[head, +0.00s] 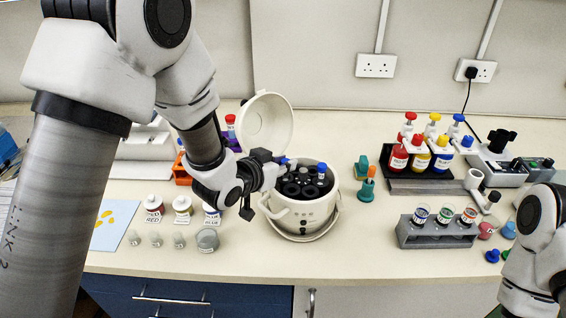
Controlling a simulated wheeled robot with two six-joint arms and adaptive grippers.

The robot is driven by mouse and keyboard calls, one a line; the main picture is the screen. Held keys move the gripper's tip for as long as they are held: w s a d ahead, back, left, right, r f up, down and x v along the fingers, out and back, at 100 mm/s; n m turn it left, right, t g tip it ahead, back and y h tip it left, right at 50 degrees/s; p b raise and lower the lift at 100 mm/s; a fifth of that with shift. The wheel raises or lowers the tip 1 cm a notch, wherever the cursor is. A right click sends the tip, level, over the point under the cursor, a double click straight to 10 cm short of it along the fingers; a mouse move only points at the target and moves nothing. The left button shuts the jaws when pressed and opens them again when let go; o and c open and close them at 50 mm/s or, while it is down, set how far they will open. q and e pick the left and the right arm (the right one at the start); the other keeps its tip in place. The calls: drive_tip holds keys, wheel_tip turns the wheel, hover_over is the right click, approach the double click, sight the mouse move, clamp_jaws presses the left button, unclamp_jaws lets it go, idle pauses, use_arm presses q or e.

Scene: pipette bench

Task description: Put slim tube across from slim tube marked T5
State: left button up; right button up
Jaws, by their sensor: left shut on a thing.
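The white centrifuge (312,216) stands open on the bench, its round lid (266,122) tipped up behind. Its dark rotor (307,190) shows several holes. A slim tube with a blue cap (322,169) stands in the right rear of the rotor; I cannot read its mark. My left gripper (279,170) is at the bowl's left rear edge, shut on a slim tube of which a blue cap (286,161) shows. The rest of that tube is hidden, so I cannot tell how deep it sits. My right gripper is out of view.
A tube rack (231,140) stands behind my left arm. Small jars (183,207) stand left of the centrifuge. Right of it are a teal and orange item (367,188), a grey rack with cups (437,235) and coloured bottles (420,155). Front bench is mostly clear.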

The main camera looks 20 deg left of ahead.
use_arm(q)
drive_tip(key=o, duration=0.8)
drive_tip(key=shift+o, duration=0.2)
drive_tip(key=v, duration=0.7)
drive_tip(key=shift+s, duration=0.2)
drive_tip(key=shift+r, duration=0.15)
